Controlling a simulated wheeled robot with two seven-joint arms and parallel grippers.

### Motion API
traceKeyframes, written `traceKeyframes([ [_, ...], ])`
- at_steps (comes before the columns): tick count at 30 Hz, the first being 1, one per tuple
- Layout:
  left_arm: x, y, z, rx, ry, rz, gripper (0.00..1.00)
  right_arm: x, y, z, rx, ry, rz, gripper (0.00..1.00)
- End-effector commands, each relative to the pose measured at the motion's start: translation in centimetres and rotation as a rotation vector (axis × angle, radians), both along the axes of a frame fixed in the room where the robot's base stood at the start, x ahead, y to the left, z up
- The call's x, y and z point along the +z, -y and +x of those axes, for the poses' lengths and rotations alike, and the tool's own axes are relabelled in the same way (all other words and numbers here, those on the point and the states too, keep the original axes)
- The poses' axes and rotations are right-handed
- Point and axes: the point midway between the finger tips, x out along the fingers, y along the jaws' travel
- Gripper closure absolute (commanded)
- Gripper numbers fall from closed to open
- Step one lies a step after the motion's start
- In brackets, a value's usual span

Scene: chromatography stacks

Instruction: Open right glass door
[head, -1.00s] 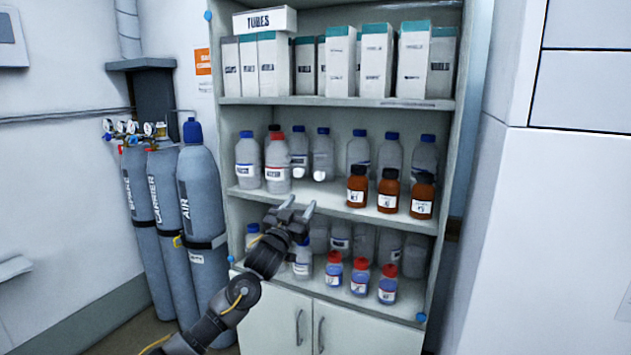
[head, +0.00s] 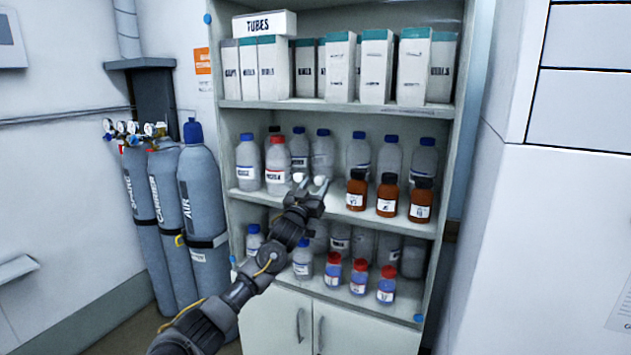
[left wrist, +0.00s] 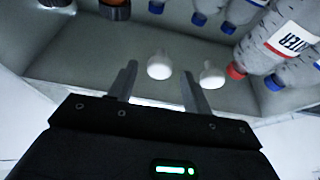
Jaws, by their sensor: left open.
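The shelf cabinet's glass front is so clear that I cannot make out the right glass door's pane or edges. Two white round knobs, a left one (head: 298,177) and a right one (head: 320,180), show in front of the middle shelf. My left gripper (head: 315,187) is open and empty at the knobs. In the left wrist view, which looks upside down, the right knob (left wrist: 159,65) appears between the fingers (left wrist: 158,72), with no clear contact. The left knob (left wrist: 212,75) is outside them. My right gripper is not in view.
Clear bottles (head: 323,153) and brown bottles (head: 387,195) stand on the middle shelf; red-capped bottles (head: 359,277) stand below. Lower solid doors have bar handles (head: 321,332). Gas cylinders (head: 203,190) stand left of the cabinet; a white unit (head: 560,230) stands at right.

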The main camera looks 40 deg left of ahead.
Motion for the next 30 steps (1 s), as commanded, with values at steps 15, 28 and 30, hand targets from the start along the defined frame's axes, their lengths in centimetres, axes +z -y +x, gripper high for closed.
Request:
traceKeyframes([
  [15,0.22,-0.11,0.69,0.000,-0.001,0.000,0.65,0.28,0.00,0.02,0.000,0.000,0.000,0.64],
  [28,0.24,-0.10,0.66,0.000,-0.001,0.001,1.00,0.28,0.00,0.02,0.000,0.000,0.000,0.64],
  [30,0.24,0.09,0.66,0.002,0.000,0.000,1.00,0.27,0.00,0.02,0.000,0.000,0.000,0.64],
])
